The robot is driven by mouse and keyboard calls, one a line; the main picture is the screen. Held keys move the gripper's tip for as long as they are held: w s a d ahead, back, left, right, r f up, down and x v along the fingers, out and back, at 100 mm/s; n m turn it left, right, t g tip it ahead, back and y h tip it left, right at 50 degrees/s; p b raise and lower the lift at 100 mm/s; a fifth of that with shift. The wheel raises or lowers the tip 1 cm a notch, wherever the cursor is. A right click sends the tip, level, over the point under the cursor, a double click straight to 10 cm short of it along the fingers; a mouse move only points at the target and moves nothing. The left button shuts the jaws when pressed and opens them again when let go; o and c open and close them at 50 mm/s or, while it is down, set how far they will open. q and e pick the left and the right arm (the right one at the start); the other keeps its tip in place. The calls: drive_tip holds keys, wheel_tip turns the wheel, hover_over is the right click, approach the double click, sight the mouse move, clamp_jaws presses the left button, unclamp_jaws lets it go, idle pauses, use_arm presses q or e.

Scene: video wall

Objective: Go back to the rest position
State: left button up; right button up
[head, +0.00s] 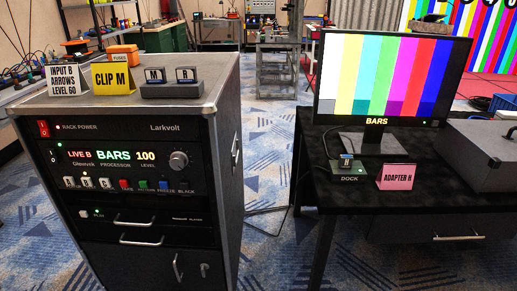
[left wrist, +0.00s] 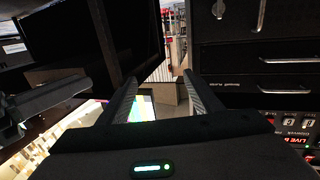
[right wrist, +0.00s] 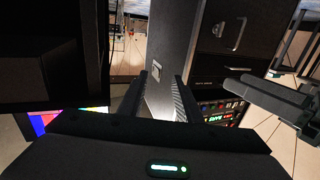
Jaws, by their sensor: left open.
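Neither of my grippers shows in the head view. My left gripper (left wrist: 160,78) shows in the left wrist view with its two fingers apart and nothing between them. My right gripper (right wrist: 159,77) shows in the right wrist view, also with fingers apart and empty. Both wrist views look upside down. Dark parts that look like my other arm show at the left edge of the left wrist view and the right edge of the right wrist view. Neither gripper visibly touches anything.
The equipment rack (head: 140,192) stands at left, with cards and a two-key box (head: 171,84) on top. The black desk (head: 340,185) at right carries a monitor (head: 388,80), a dock (head: 347,166), a pink card (head: 396,177) and a grey case (head: 485,150). Blue patterned carpet (head: 270,130) lies open between them.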

use_arm(q)
drive_tip(key=s+a+f+g+y+p, duration=0.1)
drive_tip(key=s+a+f+g+p, duration=0.2)
drive_tip(key=f, duration=0.4)
drive_tip(key=s+a+f+n+g+y+p, duration=0.1)
drive_tip(key=s+a+f+g+y+p, duration=0.1)
drive_tip(key=s+f, duration=0.6)
drive_tip(key=s+a+f+g+y+p, duration=0.1)
drive_tip(key=s+a+f+g+p, duration=0.3)
drive_tip(key=s+f+g+p, duration=0.2)
drive_tip(key=shift+a+f+g+p, duration=0.3)
drive_tip(key=shift+f+p, duration=0.5)
drive_tip(key=shift+p, duration=0.2)
use_arm(e)
drive_tip(key=s+d+f+g+h, duration=0.1)
drive_tip(key=s+d+f+g, duration=0.2)
drive_tip(key=f, duration=0.4)
drive_tip(key=s+d+f+m+g+h, duration=0.1)
drive_tip(key=s+d+f+g+h, duration=0.1)
drive_tip(key=s+f, duration=0.6)
drive_tip(key=s+d+f+g+h, duration=0.1)
drive_tip(key=s+d+f+g, duration=0.3)
drive_tip(key=s+f+g, duration=0.2)
drive_tip(key=shift+d+f+g, duration=0.25)
drive_tip(key=shift+f+g, duration=0.05)
drive_tip(key=shift+f, duration=0.5)
drive_tip(key=shift+a, duration=0.15)
